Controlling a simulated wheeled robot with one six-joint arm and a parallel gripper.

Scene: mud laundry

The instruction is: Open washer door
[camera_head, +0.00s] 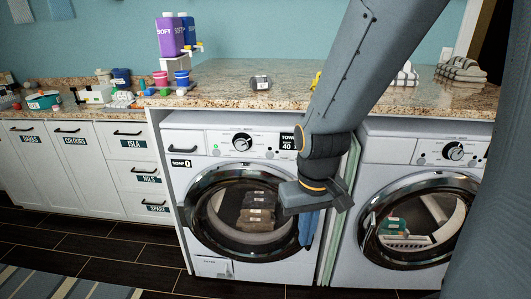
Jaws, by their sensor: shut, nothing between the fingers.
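The washer (186,220), a white front-loader with a "SOAP" drawer label and a "TOWELS 40" card, stands under the counter in the middle. Its round door (190,207) has a dark, shiny rim and looks closed, though its right edge is partly hidden. A stack of grey-brown folded cloth (257,212) shows in the door opening. My gripper (300,197) is shut and empty, in front of the door's right side. I cannot tell whether it touches the rim. My gripper and arm hide part of the washer's right side.
A second front-loader (385,150) stands at right. White drawers (140,165) are left. The dark floor (100,250) in front looks clear, with a striped rug (60,285).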

